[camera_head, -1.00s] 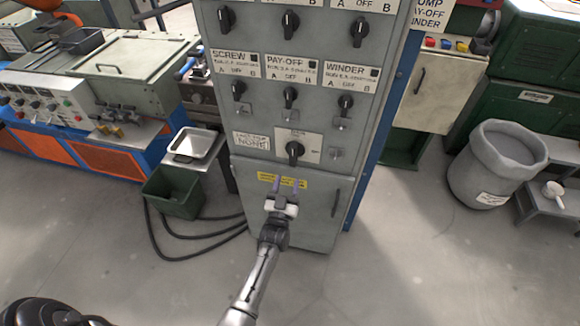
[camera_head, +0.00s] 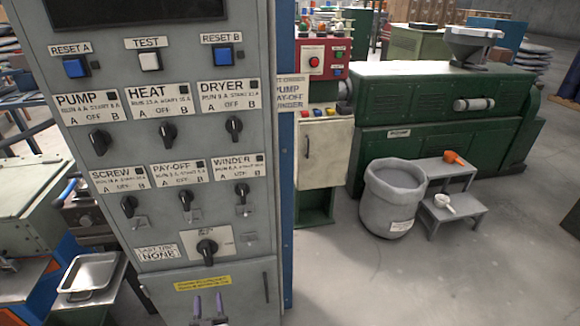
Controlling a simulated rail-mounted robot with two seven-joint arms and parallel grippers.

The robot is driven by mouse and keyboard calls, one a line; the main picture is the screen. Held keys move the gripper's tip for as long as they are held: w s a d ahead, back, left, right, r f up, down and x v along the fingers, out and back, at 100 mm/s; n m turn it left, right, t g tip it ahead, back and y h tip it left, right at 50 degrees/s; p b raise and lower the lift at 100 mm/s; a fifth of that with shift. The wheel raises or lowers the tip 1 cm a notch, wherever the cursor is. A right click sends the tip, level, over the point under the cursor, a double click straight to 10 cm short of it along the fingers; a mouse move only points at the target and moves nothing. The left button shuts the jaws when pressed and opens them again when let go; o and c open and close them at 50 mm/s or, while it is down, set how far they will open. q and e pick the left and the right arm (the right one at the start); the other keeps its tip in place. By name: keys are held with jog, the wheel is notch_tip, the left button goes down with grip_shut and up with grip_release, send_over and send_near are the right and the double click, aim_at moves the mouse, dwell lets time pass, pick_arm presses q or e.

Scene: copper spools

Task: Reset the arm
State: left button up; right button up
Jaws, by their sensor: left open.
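My left gripper (camera_head: 209,308) shows at the bottom edge, in front of the cabinet's lower door. Its two purple fingers point up and stand apart, with nothing between them. The rest of that arm is cut off by the frame. The grey control cabinet (camera_head: 268,150) rises above it, with rows of black knobs labelled PUMP, HEAT, DRYER, SCREW, PAY-OFF and WINDER. A larger black knob (camera_head: 207,250) sits below, right of a "LAST TRIP NONE" card (camera_head: 157,253). Blue buttons RESET A (camera_head: 75,67) and RESET B (camera_head: 222,54) flank a white TEST button (camera_head: 150,61). My right gripper is not in view.
A yellow label (camera_head: 203,283) is on the lower door, just above my fingers. A metal tray (camera_head: 89,272) stands at left. A grey bin (camera_head: 391,197) and a step stool (camera_head: 452,218) stand at right, before a green machine (camera_head: 425,150). The right foreground floor is clear.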

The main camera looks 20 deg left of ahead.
pick_arm(q)
jog(key=s+d+f+m+g+h, duration=0.1)
jog(key=s+d+m+g+h, duration=0.3)
jog(key=s, duration=0.6)
jog(key=s+d+f+m+g+h, duration=0.1)
jog(key=s+d+g+h, duration=0.25)
jog(key=s+g, duration=0.5)
jog(key=s+d+f+m+g+h, duration=0.1)
jog(key=s+d+m+g+h, duration=0.25)
jog(key=s, duration=0.75)
notch_tip(320, 180, up, 37)
jog(key=p, duration=3.6)
jog(key=shift+s+d+f+n+y, duration=0.2)
jog(key=shift+s+d+n+y, duration=0.1)
jog(key=shift+s+n, duration=0.15)
